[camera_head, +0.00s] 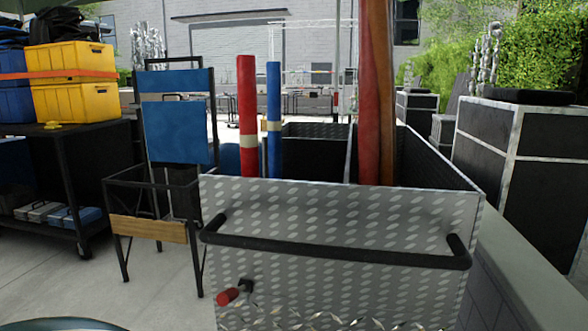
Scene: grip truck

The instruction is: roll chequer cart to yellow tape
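The chequer cart (340,215) stands close in front of me, its silver chequer-plate end facing me. A black handle bar (335,253) runs across that end. Its open top shows dark inner compartments with a red roll (247,100), a blue roll (273,115) and tall red and brown rolls (376,90) standing upright. A small red knob (228,296) sticks out low on the left of the end. I see no yellow tape on the visible floor. The cart's wheels are out of view. Neither of my grippers is in view.
A blue folding chair (178,130) stands close on the cart's left. Farther left is a black trolley (75,190) with yellow crates (70,65). A low wall (520,265) and black cases (520,150) border the right. Bare concrete (80,285) shows front left.

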